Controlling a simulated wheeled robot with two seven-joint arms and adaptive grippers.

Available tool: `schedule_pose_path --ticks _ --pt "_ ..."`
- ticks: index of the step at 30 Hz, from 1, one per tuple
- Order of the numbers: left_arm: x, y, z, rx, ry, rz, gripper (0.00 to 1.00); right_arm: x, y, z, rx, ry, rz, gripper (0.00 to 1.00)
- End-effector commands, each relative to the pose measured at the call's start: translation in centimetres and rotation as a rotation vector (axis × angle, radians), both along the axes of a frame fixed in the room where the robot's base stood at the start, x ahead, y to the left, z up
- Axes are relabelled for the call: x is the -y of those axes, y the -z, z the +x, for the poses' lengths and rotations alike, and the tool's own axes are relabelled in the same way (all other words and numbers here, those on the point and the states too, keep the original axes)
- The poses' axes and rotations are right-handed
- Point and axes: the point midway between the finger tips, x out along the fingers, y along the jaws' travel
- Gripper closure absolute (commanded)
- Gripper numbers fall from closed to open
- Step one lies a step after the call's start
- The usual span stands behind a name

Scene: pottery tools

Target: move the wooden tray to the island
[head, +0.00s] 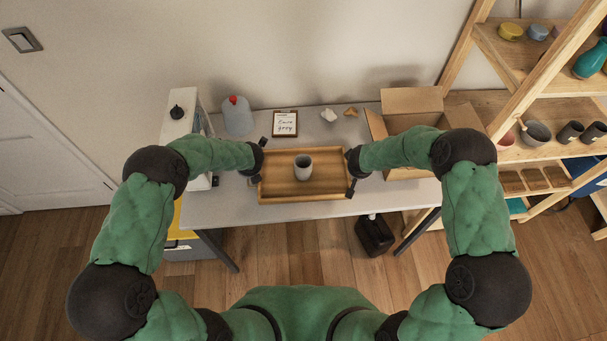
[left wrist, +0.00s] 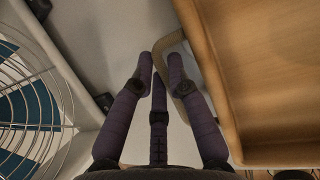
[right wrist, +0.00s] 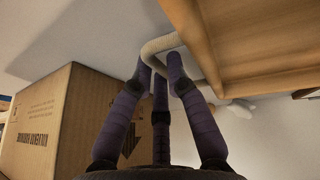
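The wooden tray (head: 325,197) is over the white table, with a grey cup (head: 303,168) standing in it. Its left side shows in the left wrist view (left wrist: 235,70) and its right side in the right wrist view (right wrist: 270,85). My left gripper (head: 257,168) is at the tray's left end, its fingers (left wrist: 160,68) closed around the pale looped handle (left wrist: 178,40). My right gripper (head: 353,170) is at the right end, its fingers (right wrist: 160,68) closed around the other handle (right wrist: 158,44). I cannot tell whether the tray touches the table.
An open cardboard box (head: 412,103) stands right of the tray. Behind are a framed sign (head: 285,123), a jug (head: 237,116) and small pieces (head: 328,114). A white machine (head: 186,118) stands left; shelves (head: 520,60) rise at right. A black canister (head: 374,236) is on the floor.

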Motion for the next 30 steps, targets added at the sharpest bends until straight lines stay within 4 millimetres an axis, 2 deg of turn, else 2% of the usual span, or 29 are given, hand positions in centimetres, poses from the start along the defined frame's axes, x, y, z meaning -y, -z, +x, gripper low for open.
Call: schedule_pose_path --ticks 14,30 --pt "0.0 -0.8 0.1 0.003 0.002 0.001 1.0 0.0 -0.8 0.1 0.002 0.0 0.0 1.0" --pt "0.0 -4.7 0.1 0.002 0.001 0.001 1.0 0.0 -4.6 0.1 0.002 -0.001 0.0 1.0"
